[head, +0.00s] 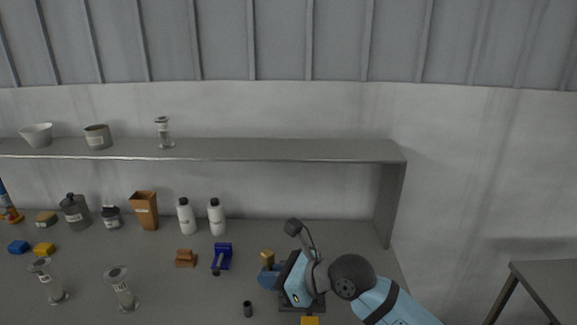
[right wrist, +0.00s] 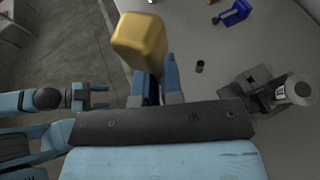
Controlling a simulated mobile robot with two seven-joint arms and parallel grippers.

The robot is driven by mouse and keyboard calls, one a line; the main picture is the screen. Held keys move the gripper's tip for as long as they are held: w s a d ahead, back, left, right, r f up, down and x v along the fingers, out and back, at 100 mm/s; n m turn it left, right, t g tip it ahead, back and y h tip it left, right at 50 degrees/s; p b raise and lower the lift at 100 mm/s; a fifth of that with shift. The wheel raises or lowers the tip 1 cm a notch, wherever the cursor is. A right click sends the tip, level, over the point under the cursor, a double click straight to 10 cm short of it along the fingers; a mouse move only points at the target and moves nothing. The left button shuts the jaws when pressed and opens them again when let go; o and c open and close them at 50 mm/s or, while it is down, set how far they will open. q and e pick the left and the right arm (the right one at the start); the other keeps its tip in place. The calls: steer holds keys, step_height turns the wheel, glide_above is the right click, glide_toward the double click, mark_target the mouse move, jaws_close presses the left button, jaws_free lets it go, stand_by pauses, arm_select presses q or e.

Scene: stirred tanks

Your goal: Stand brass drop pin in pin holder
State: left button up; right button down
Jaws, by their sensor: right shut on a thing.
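The brass drop pin (head: 267,257) is held up by my right gripper (head: 268,277), its brass head above the blue fingers. In the right wrist view the brass head (right wrist: 140,40) is large and sits between the closed fingers (right wrist: 156,85); its lower part is hidden. A small dark upright cup (head: 248,309), which looks like the pin holder, stands on the bench, left of and nearer than the gripper. It also shows in the right wrist view (right wrist: 200,66), apart from the pin. My left gripper (right wrist: 98,96) shows only in the right wrist view, open and empty.
A black stand (head: 288,299) is partly hidden behind my right arm. A blue fixture (head: 222,257) and brown block (head: 185,259) stand left of the gripper.

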steer(key=d+f+m+t+h, duration=0.1)
steer(key=d+m+t+h, duration=0.2)
steer(key=d, duration=1.1)
steer(key=d+f+m+t+h, duration=0.2)
steer(key=d+m+t+h, duration=0.1)
steer(key=d, duration=1.2)
steer(key=shift+s+d+m+t, duration=0.2)
steer(key=shift+m+t, duration=0.4)
steer(key=shift+m, duration=0.5)
steer(key=shift+a+f, duration=0.1)
steer(key=shift+f, duration=0.05)
